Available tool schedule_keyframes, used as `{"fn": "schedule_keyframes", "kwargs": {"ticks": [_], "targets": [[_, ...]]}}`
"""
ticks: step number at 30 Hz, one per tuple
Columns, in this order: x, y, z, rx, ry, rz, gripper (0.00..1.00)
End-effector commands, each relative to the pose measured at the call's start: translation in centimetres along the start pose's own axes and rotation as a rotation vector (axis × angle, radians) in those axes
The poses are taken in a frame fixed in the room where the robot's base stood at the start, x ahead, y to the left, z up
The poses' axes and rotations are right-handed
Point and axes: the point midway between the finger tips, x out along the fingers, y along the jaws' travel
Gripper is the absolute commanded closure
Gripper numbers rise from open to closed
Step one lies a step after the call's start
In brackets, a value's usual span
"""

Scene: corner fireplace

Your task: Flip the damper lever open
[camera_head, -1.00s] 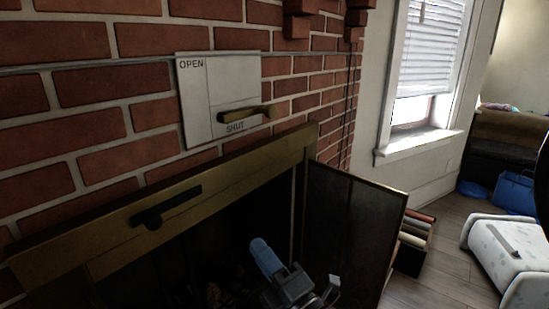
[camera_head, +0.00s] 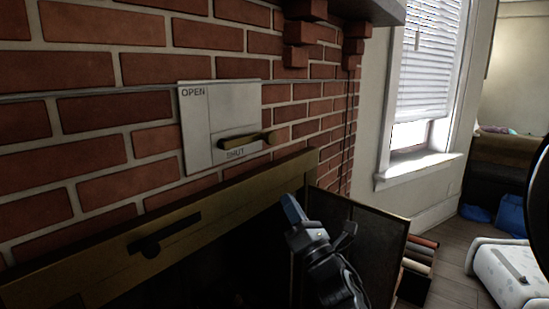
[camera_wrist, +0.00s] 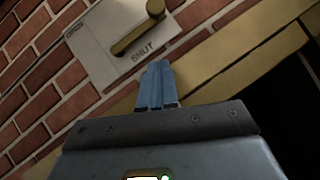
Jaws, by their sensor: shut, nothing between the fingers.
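The damper plate (camera_head: 196,128) is a pale panel on the brick wall, marked OPEN at its upper left and SHUT at its lower middle. The brass damper lever (camera_head: 246,141) lies nearly level beside the SHUT mark, its round knob at the right end. In the wrist view the lever (camera_wrist: 134,36) slants up to its knob, above the SHUT mark. My gripper (camera_head: 291,206) is below and right of the lever, in front of the fireplace opening. Its blue fingers (camera_wrist: 157,86) are closed together and empty, pointing toward the plate's lower edge, apart from the lever in the picture.
The brass fireplace frame (camera_head: 212,214) with a dark handle runs below the plate. An open dark door (camera_head: 378,240) stands at its right, behind my arm. Brick corbels and a mantel (camera_head: 365,10) overhang at upper right. A patterned white case (camera_head: 500,272) stands on the floor.

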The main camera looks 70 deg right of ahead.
Motion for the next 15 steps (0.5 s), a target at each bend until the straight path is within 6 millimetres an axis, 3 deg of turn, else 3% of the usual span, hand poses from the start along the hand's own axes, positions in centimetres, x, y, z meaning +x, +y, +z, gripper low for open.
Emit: {"fn": "schedule_keyframes", "kwargs": {"ticks": [8,15], "targets": [[1.3,0.1,0.2,0.001,-0.002,0.001,1.00],[5.7,0.2,0.3,0.001,-0.002,0.003,1.00]]}}
